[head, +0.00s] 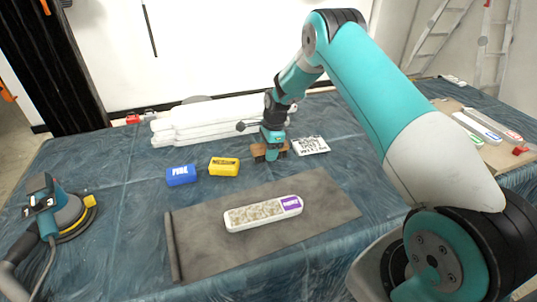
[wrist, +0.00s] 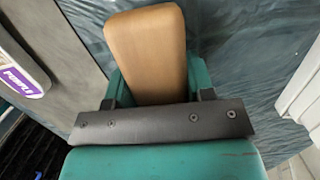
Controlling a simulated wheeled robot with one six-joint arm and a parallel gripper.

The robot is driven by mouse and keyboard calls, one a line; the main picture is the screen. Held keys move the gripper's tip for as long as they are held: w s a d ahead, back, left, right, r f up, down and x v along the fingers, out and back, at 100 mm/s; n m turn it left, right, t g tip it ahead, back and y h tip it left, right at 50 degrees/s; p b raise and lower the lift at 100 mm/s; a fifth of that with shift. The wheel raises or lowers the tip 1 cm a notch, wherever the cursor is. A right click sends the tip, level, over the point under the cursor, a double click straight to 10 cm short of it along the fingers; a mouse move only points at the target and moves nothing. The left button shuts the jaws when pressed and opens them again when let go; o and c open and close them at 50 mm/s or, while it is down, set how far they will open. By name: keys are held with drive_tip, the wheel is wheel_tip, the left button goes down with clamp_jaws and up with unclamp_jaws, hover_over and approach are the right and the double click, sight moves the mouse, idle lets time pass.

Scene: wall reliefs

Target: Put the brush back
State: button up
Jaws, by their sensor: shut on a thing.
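My gripper (head: 272,147) points down near the back middle of the table, shut on a wooden block that appears to be the brush (head: 259,152). In the wrist view the brush (wrist: 147,45) is a tan, rounded wooden back between the teal fingers; no bristles show. I cannot tell whether it touches the table or hangs just above it. A white card with dark lettering (head: 311,145) lies just right of the brush.
A yellow block (head: 224,166) and a blue block (head: 181,175) sit left of the brush. A grey mat (head: 195,245) in front bears a white-edged relief panel (head: 263,213). White rolls (head: 215,121) lie behind; a sander (head: 62,212) stands far left.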

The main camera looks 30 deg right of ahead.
drive_tip(key=shift+f, duration=1.15)
drive_tip(key=shift+f, duration=0.25)
drive_tip(key=o, duration=0.9)
drive_tip(key=shift+r, duration=0.1)
drive_tip(key=shift+r, duration=0.1)
